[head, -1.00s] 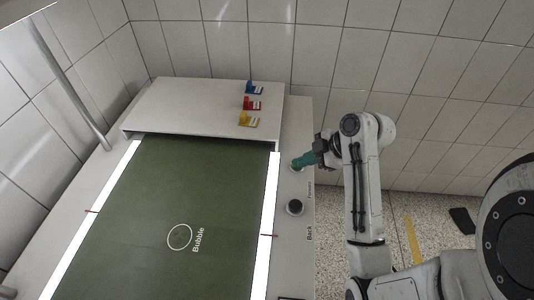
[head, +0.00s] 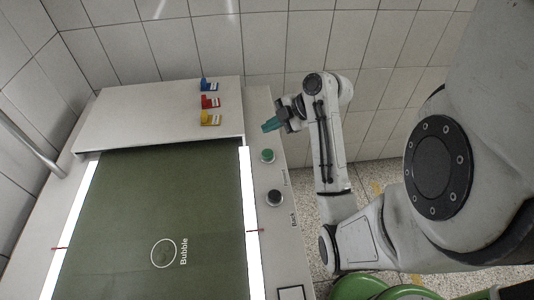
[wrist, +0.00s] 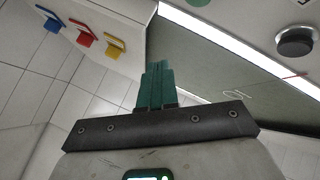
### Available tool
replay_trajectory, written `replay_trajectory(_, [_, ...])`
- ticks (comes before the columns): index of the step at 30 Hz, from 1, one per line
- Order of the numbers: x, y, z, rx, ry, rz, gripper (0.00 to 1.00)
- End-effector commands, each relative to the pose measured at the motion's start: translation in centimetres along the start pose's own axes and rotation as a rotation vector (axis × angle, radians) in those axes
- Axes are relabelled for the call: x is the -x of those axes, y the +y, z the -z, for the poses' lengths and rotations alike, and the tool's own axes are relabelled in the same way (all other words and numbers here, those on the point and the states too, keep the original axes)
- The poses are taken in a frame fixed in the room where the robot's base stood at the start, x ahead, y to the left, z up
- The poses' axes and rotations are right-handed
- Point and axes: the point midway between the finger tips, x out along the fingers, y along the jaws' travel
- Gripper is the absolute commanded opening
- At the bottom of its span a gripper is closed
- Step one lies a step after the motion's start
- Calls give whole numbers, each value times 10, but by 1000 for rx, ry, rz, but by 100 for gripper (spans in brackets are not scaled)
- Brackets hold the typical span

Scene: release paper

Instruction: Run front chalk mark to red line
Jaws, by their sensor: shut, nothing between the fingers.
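A white chalk circle (head: 163,253) labelled "Bubble" lies on the dark green belt (head: 170,190). A thin red line shows as short marks on the right light strip (head: 252,230) and left strip (head: 60,248). The circle sits slightly nearer the picture's bottom than a line joining those marks. The green button (head: 267,156) and black "Back" button (head: 275,198) are on the right panel. My gripper (head: 270,125), with teal fingers, is shut and empty, apart from the green button and beyond it. Its fingers also show in the wrist view (wrist: 155,85).
Blue (head: 209,85), red (head: 210,102) and yellow (head: 210,119) tagged pieces stand on the white cover (head: 150,115) at the belt's far end. Tiled walls (head: 280,50) close off the back. The belt surface otherwise looks clear.

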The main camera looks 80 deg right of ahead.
Motion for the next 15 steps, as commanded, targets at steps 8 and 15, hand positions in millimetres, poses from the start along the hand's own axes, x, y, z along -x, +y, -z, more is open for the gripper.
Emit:
replay_trajectory(8, [-24, -19, -18, -2, -1, 1, 0])
replay_trajectory(15, [-47, -35, -34, -1, 0, 1, 0])
